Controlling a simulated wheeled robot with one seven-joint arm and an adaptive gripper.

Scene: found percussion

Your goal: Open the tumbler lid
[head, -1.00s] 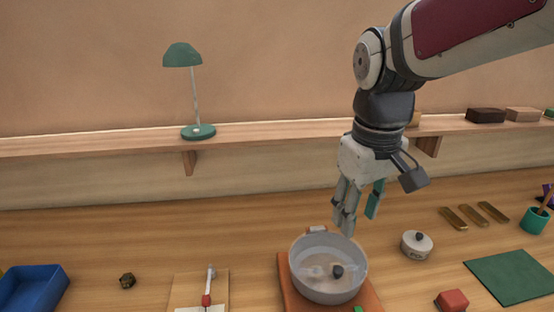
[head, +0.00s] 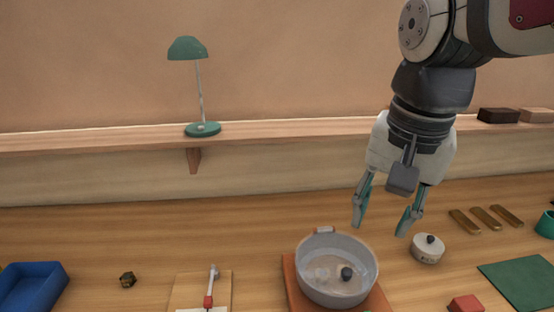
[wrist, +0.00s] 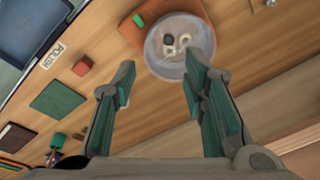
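I take the round grey drum (head: 316,293) on an orange-brown base to be the tumbler; it also shows in the wrist view (wrist: 153,52). A see-through lid with a dark knob (head: 346,273) appears to lie over its top, with pale lumps showing below. A small tab (head: 324,230) stands at its back rim. The lid looks shut, though its edge is hard to make out. My gripper (head: 382,228) is open and empty, above the table, behind and right of the drum. In the wrist view its spread fingers (wrist: 161,82) point towards the drum.
A small white round pot or dial (head: 427,251) stands right of the drum. A red block (head: 466,304) and green mat (head: 520,282) lie at front right. A board (head: 190,287), dark nugget (head: 128,280) and blue tray (head: 34,288) are left. A shelf with a green lamp (head: 202,129) runs behind.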

